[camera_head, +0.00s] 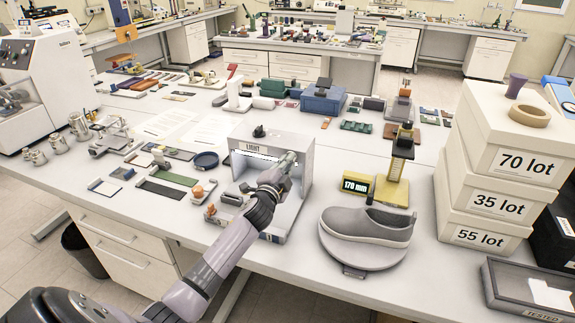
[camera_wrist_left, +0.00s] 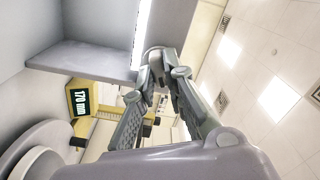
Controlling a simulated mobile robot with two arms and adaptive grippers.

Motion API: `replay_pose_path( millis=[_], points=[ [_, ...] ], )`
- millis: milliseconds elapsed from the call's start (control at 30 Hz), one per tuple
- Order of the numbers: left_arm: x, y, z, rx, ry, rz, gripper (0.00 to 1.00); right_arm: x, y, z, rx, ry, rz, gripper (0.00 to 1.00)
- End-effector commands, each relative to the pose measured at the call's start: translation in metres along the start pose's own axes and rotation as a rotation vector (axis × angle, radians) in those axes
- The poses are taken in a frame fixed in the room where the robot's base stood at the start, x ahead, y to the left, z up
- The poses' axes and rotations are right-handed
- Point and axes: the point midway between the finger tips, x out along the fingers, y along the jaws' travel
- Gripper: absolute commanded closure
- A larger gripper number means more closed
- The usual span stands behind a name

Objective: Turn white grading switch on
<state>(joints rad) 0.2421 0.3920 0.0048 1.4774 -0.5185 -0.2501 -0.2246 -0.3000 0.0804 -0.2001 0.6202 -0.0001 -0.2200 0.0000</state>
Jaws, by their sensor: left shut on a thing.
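A grey box marked LIGHT (camera_head: 235,152) stands open at the front on the bench, with a bright strip under its top edge. A small black knob (camera_head: 258,131) sits on its top; I cannot tell whether it is the white grading switch. My left gripper (camera_head: 289,160) is at the box's upper right front, to the right of and below the knob. In the left wrist view its fingers (camera_wrist_left: 163,58) come together beside the lit strip (camera_wrist_left: 143,30). My right gripper is not in view.
A grey shoe (camera_head: 370,225) rests on a round stand to the right, near a yellow gauge reading 170 mm (camera_head: 392,190). Stacked lot boxes (camera_head: 485,180) stand farther right. Small orange-topped parts (camera_head: 198,192) lie left of the light box.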

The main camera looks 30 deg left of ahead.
Motion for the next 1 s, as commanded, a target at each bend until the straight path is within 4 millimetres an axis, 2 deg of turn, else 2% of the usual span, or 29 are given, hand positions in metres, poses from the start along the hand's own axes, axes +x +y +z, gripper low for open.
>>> replay_pose_path(
  millis=[200, 500, 1000],
  points=[
    [-0.0001, 0.0019, 0.0003, 0.191, 0.001, 0.002, 1.00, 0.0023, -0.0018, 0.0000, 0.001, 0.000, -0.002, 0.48],
    [-0.0002, 0.0026, 0.0007, 0.381, 0.000, 0.002, 1.00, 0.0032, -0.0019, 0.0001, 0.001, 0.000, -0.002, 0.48],
    [-0.0003, 0.0034, 0.0005, 0.478, 0.000, 0.003, 1.00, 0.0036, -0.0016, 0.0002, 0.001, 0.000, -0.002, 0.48]
  ],
)
